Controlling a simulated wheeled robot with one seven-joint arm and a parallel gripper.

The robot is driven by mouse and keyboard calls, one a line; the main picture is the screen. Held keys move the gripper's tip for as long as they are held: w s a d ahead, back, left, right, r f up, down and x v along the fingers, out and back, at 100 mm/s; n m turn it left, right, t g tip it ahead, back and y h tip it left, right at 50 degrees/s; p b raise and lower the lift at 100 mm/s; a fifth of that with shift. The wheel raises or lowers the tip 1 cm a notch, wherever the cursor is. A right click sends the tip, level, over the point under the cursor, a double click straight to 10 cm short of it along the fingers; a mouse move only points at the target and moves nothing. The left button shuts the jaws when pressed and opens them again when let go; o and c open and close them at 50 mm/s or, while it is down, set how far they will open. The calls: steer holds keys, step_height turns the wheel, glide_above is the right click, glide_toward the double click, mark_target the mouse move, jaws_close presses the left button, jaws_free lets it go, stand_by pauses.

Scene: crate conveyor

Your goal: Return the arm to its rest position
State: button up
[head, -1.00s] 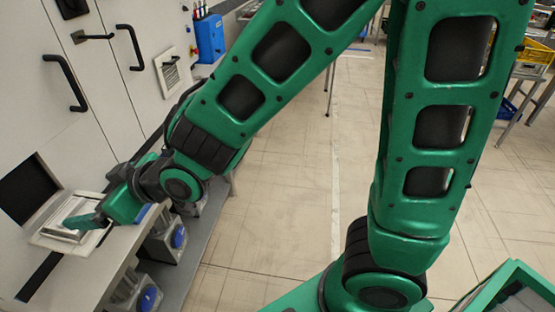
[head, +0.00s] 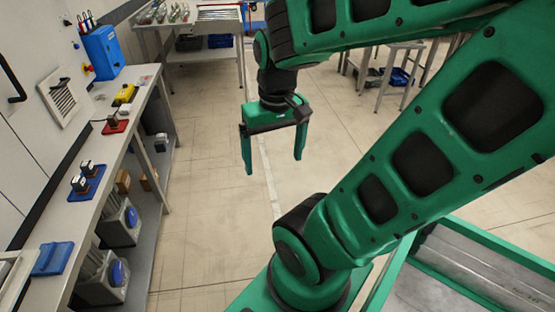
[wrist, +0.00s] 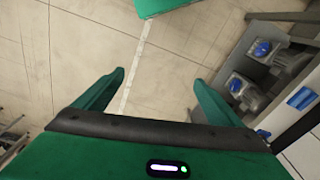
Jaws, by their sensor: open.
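My gripper (head: 274,155) hangs in open air over the floor in the head view, fingers pointing down. Its two green fingers are wide apart with nothing between them. The gripper is apart from the workbench (head: 105,185) at the left.
On the bench are a blue tray (head: 87,184) with dark parts, a red tray (head: 115,124), a blue block (head: 52,258) and a blue box (head: 103,51). A back table (head: 205,22) stands behind. The middle floor is clear.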

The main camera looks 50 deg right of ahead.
steer(key=s, duration=0.1)
steer(key=s+m+g, duration=0.1)
steer(key=s, duration=0.1)
steer(key=shift+s+a+r+y, duration=0.1)
steer(key=shift+s+r+y, duration=0.1)
steer(key=shift+y, duration=0.1)
steer(key=shift+w+f, duration=0.25)
steer(key=shift+w, duration=0.45)
stand_by(0.4)
